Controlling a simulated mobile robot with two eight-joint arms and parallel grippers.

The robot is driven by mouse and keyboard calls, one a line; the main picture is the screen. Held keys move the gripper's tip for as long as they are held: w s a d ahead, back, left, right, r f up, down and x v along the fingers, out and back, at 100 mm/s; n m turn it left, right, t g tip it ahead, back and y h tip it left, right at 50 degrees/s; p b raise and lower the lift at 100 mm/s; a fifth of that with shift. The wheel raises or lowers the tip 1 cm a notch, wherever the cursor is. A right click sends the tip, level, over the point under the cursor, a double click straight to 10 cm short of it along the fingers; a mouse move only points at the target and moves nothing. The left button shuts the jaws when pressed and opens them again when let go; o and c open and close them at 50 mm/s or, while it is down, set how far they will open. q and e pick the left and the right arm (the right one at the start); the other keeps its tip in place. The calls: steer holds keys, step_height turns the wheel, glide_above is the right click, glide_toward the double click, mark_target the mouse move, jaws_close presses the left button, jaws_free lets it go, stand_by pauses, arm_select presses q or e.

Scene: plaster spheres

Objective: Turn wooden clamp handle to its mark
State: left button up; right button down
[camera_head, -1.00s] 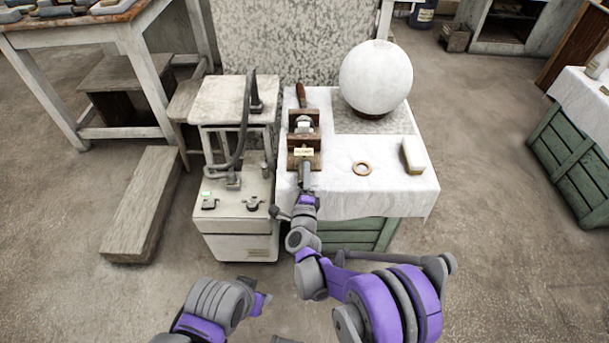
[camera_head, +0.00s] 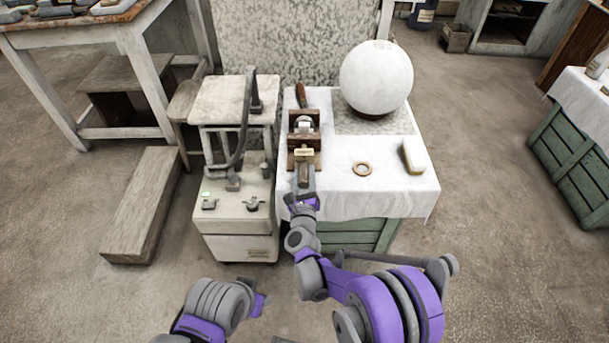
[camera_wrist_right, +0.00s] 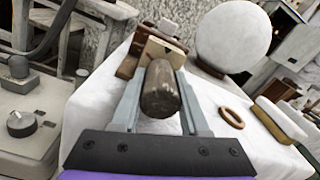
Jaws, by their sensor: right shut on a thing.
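The wooden clamp (camera_head: 304,140) stands on the white-clothed table, with a small pale tag on its near side. In the right wrist view its brown wooden blocks (camera_wrist_right: 130,64) and the pale tag (camera_wrist_right: 160,50) show behind the handle. The dark round wooden handle (camera_wrist_right: 160,90) points toward the camera. My right gripper (camera_head: 304,172) is at the near side of the clamp. Its two fingers lie on either side of the handle, shut on it. The mark cannot be made out. My left arm shows at the bottom, but I cannot see its gripper fingers.
A white plaster sphere (camera_head: 376,75) stands behind right of the clamp. A whitish cabinet with knobs (camera_head: 235,205) stands close on the left.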

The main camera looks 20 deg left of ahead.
steer(key=m, duration=1.2)
steer(key=shift+m, duration=0.3)
stand_by(0.4)
steer(key=shift+c, duration=2.1)
jaws_free()
steer(key=p+v, duration=0.2)
steer(key=v, duration=0.9)
steer(key=shift+w+r, duration=0.1)
